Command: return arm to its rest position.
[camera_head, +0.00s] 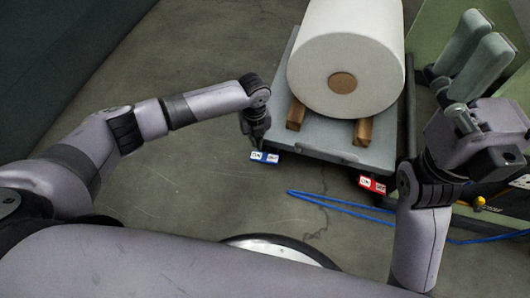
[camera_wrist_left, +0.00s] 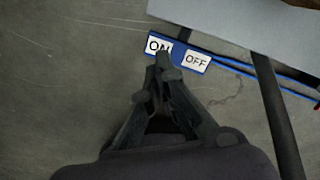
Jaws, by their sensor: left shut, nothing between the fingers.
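My left arm (camera_head: 205,101) reaches in from the left of the head view, bent at the elbow. Its gripper (camera_head: 258,138) points down by the near left corner of a grey platform. In the left wrist view the dark fingers (camera_wrist_left: 163,62) are together and empty. Their tips overlap the ON label of a blue ON/OFF switch (camera_wrist_left: 182,53), which also shows in the head view (camera_head: 265,157); contact cannot be told.
A large white roll (camera_head: 345,45) rests on wooden blocks on the grey platform (camera_head: 300,143). A red switch (camera_head: 372,184) is at its near right. A blue cable (camera_head: 335,205) lies on the floor. Bare floor (camera_head: 190,160) surrounds the left arm.

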